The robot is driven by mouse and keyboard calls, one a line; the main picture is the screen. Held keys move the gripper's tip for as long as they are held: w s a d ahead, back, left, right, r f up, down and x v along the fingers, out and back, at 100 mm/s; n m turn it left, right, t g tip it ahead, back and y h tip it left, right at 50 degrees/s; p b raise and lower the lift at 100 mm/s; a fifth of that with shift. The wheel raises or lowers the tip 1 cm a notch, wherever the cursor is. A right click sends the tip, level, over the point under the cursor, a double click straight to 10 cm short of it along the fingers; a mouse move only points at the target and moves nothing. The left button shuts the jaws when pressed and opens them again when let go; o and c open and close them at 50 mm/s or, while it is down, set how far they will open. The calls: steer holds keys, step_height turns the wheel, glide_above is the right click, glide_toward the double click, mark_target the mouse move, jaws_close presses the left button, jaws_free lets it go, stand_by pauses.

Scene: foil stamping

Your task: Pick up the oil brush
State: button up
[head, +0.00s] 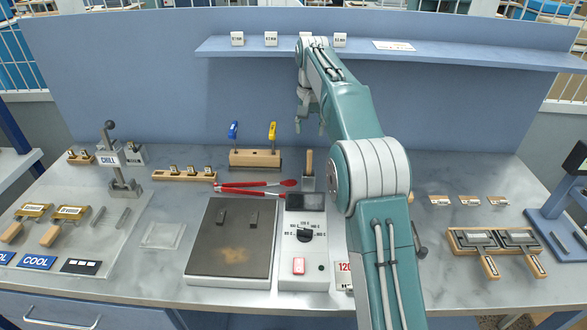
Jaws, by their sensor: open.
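I cannot tell for sure which thing is the oil brush. A wooden handle (309,160) stands upright in a small dark metal holder (308,183) at the back middle of the bench. Left of it lies a long red tool (255,185) with silvery parts and a dark red end. My gripper (310,127) is open and empty, fingers pointing down. It hangs in front of the blue back wall, above the area of the upright handle. Nothing is between its fingers.
A dark hot plate (232,240) with a control box (303,245) stands in front. A wooden block (254,158) holds blue- and yellow-handled tools. A shelf (480,57) runs above my gripper. A CHILL-labelled lever stand (120,170) is left, wooden-handled tools (490,240) right.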

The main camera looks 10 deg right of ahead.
mark_target(308, 159)
steer(key=f, duration=0.4)
steer(key=shift+s+d+f, duration=0.1)
steer(key=shift+d+f, duration=0.15)
steer(key=shift+f, duration=0.15)
steer(key=f, duration=0.5)
steer(key=shift+s+a, duration=0.15)
steer(key=shift+a, duration=0.2)
steer(key=shift+d+f, duration=0.25)
steer(key=shift+f, duration=0.15)
steer(key=shift+a, duration=0.15)
jaws_close()
